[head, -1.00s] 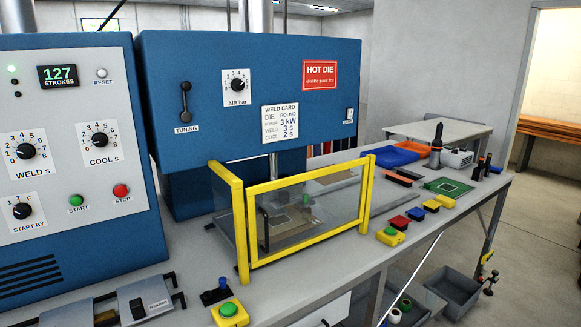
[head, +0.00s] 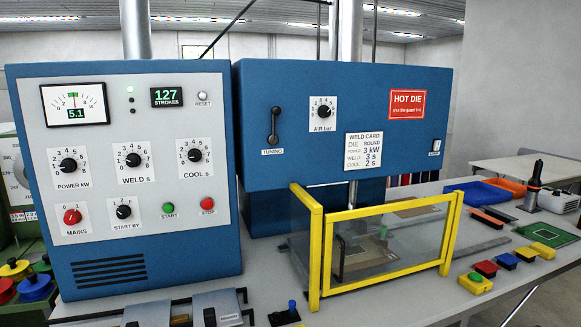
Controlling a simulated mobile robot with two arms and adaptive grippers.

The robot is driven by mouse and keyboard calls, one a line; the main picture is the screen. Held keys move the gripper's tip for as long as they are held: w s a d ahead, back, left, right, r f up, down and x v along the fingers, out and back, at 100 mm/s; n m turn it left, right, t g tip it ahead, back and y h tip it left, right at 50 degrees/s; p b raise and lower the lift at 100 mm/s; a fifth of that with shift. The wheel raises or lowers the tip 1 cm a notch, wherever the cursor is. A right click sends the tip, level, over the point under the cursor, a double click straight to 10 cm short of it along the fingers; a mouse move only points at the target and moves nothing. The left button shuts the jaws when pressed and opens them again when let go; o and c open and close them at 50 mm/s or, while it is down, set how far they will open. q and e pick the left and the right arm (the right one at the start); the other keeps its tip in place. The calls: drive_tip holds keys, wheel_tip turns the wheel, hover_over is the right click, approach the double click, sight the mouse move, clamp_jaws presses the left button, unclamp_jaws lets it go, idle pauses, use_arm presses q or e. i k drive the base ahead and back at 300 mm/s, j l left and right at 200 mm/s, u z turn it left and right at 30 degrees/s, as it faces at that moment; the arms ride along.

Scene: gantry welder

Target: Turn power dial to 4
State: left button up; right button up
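The power dial (head: 69,165) is a black round knob on a white plate marked POWER kW, on the left of the grey control panel (head: 100,210). Its scale figures are too small for me to read its setting surely. The analogue meter (head: 73,100) above it has a green digital readout of 5.1. The weld card (head: 362,150) on the blue press reads power 3 kW, weld 3 s, cool 2 s. Neither of my grippers is in view.
The weld dial (head: 132,160) and cool dial (head: 194,156) sit right of the power dial. Below are the red mains switch (head: 72,217), start-by dial (head: 123,211), green start button (head: 168,208) and red stop button (head: 207,204). A yellow-framed guard (head: 385,213) stands before the press.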

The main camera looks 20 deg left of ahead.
sight(68, 165)
drive_tip(key=u, duration=1.4)
